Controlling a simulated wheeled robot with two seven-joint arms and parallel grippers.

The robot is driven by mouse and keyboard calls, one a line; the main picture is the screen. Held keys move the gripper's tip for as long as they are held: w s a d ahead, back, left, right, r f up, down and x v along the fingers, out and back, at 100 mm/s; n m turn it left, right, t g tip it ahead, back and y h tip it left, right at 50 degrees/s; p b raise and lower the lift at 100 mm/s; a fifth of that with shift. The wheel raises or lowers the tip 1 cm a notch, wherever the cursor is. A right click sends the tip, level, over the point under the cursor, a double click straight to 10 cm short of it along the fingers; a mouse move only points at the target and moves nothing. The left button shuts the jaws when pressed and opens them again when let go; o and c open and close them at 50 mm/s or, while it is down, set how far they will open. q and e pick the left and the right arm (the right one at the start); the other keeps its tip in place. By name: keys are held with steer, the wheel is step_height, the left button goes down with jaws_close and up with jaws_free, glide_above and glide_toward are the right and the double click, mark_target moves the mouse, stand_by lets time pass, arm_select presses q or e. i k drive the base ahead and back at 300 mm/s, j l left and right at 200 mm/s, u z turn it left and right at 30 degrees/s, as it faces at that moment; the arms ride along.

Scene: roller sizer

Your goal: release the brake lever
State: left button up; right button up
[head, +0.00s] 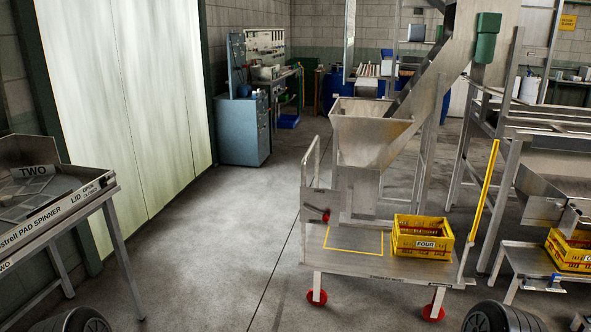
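A metal cart (385,262) with red wheels stands in the middle of the floor, with a yellow rectangle outlined on its deck. A small lever with a red knob (326,215) sits at the upright plate on the cart's left end. A slanted yellow bar (486,190) rises by the cart's right end; I cannot tell whether it belongs to the cart. No label shows which one is the brake lever. Neither of my grippers is in view.
A yellow crate marked FOUR (424,252) sits on the cart's right half. A steel hopper (370,128) stands behind the cart. A table marked TWO (60,230) is at left. Another yellow crate (567,262) is at right. The floor between table and cart is clear.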

mark_target(326, 217)
steer(key=i+l, duration=0.15)
steer(key=l, duration=0.2)
steer(key=i+l, duration=0.15)
steer(key=l, duration=0.2)
steer(key=i+l+u, duration=0.15)
steer(key=i, duration=0.4)
steer(key=i+l+u, duration=0.15)
steer(key=i, duration=0.4)
steer(key=i+l+u, duration=0.15)
steer(key=i+l, duration=0.2)
steer(key=i, duration=0.2)
steer(key=i+l+u, duration=0.15)
steer(key=i+l, duration=0.15)
steer(key=i, duration=0.2)
